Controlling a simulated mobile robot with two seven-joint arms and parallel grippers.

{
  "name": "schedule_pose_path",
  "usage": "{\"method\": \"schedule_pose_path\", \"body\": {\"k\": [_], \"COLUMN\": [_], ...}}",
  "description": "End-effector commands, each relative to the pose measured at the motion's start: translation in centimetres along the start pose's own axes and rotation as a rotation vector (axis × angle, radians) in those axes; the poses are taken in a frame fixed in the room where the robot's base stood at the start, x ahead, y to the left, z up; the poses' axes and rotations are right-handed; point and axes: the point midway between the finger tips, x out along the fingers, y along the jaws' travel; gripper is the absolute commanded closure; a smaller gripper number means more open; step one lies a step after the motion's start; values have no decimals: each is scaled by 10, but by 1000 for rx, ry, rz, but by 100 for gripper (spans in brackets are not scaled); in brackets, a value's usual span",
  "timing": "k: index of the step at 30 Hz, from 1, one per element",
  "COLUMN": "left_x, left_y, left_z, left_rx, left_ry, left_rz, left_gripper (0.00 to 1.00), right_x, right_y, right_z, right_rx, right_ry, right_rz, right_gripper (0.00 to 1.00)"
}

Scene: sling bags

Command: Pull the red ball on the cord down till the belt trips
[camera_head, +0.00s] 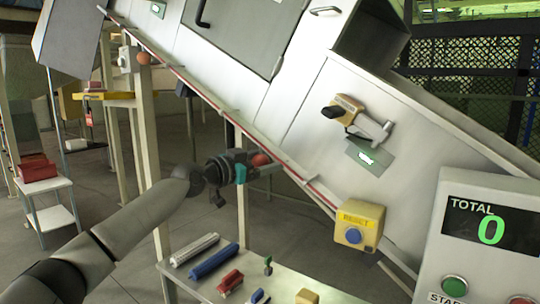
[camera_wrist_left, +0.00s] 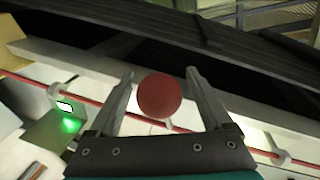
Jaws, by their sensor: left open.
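The red ball (camera_head: 260,160) hangs at the red cord (camera_head: 190,88), which runs slantwise along the lower edge of the machine. My left gripper (camera_head: 270,168) is at the ball, its arm coming in from the lower left. In the left wrist view the ball (camera_wrist_left: 160,96) sits between the two spread fingers (camera_wrist_left: 160,74), with a gap visible on both sides. The cord (camera_wrist_left: 98,108) passes behind the ball and fingers there. The left gripper is open. My right gripper is not in view.
A yellow reset box (camera_head: 358,227) with a blue button is right of the gripper. The counter panel (camera_head: 484,232) reads 0. Tools lie on a bench (camera_head: 205,290) below.

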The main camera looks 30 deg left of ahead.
Motion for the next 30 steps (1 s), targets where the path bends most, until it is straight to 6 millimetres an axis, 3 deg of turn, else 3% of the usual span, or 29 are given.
{"method": "schedule_pose_path", "body": {"k": [12, 30], "left_x": [5, 5], "left_y": [0, 0], "left_z": [0, 0], "left_rx": [1, 0], "left_ry": [-1, -1], "left_rz": [1, 0], "left_gripper": [19, 87], "right_x": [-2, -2], "right_y": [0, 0], "right_z": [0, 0], "right_rx": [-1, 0], "right_ry": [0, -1], "right_rz": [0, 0], "right_gripper": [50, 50]}}
